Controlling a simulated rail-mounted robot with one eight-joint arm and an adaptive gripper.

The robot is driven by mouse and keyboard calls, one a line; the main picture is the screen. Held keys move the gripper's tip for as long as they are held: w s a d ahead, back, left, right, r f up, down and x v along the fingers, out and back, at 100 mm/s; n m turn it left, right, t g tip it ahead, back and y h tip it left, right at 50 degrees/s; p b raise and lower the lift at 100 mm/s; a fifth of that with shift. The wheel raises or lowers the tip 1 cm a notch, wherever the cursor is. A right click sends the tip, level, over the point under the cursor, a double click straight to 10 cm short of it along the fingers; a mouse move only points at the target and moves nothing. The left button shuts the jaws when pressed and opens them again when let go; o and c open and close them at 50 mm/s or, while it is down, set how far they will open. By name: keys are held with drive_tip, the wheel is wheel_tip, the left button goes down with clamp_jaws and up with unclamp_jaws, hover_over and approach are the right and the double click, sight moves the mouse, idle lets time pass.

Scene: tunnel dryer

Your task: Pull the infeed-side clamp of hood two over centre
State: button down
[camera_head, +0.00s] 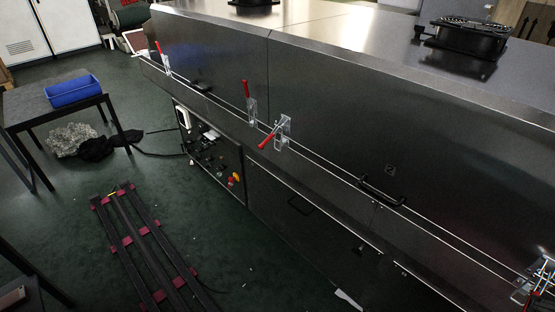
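Hood two (400,120) is the long steel cover on the right, with a dark "2" plate and a black handle (382,190) low on its front. Near its left end, just right of the seam, a toggle clamp (284,128) has its red lever tilted down and outward to the left. Another clamp (530,285) sits at the lower right edge, partly cut off; its red lever end shows low, and its exact position is unclear. I cannot tell which end is the infeed side. My gripper is not in view.
The neighbouring hood carries clamps with upright red levers, one (250,100) by the seam and one (162,55) farther left. A black fan (468,38) stands on top. A control panel (212,145), dark rail rack (140,240) and table with blue bin (72,90) lie left.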

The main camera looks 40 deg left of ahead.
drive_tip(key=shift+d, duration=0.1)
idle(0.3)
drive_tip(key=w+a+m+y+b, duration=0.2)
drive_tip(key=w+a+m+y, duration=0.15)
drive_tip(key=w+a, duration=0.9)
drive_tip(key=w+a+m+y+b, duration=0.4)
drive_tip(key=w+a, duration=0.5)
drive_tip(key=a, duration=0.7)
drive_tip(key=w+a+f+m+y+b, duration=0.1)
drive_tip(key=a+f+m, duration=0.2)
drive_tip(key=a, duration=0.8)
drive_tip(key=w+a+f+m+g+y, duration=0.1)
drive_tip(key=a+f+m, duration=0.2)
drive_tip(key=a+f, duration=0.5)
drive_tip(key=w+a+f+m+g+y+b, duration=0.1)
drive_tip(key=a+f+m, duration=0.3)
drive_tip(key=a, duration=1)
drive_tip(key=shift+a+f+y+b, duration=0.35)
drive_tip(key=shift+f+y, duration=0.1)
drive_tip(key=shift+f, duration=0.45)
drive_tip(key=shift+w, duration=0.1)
